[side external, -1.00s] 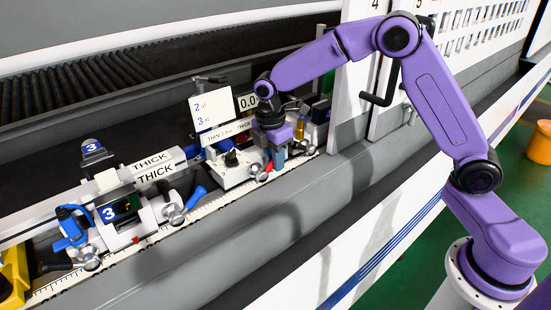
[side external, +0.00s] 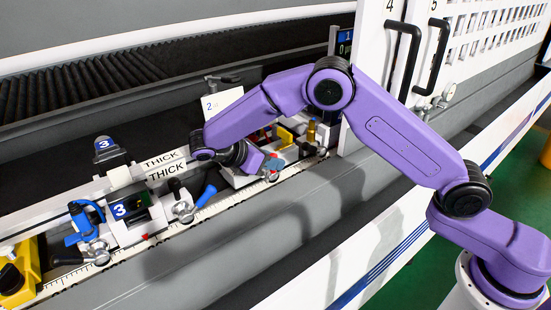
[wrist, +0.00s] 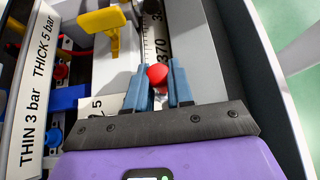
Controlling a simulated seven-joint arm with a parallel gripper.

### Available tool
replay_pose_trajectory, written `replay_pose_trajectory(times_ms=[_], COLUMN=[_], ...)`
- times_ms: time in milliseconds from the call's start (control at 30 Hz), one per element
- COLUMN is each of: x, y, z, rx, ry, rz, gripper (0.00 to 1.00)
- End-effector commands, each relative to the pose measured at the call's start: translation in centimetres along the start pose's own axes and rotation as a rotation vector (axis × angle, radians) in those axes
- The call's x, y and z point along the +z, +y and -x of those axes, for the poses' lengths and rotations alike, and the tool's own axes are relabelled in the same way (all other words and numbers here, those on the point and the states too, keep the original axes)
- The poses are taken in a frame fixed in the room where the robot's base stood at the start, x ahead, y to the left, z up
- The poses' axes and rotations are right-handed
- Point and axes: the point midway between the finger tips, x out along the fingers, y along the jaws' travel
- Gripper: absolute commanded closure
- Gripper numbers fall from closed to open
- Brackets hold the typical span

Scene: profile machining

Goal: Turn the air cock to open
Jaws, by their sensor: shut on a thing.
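The air cock appears as a red rounded handle (wrist: 157,74) between the blue fingertips of my gripper (wrist: 158,82) in the wrist view. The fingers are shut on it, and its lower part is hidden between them. In the side view my gripper (side external: 272,164) lies low and nearly level at the front of the machine's rail, pointing right, with a bit of red at its tips. The body of the cock is mostly hidden by my gripper and wrist there.
A white scale strip (wrist: 160,40) runs beside the cock. A yellow lever (wrist: 105,22) and a blue lever (wrist: 66,98) stand close by. A pressure label (wrist: 38,85) reads THIN 3 bar, THICK 5 bar. A clamp unit marked 3 (side external: 122,210) stands left along the rail.

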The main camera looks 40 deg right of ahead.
Motion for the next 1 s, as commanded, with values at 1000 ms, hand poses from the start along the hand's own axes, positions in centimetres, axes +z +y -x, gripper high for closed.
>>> replay_pose_trajectory(times_ms=[1000], x=[-0.88], y=[0.02], z=[0.94], rx=[0.003], ry=[-0.219], rz=[0.001], gripper=[0.69])
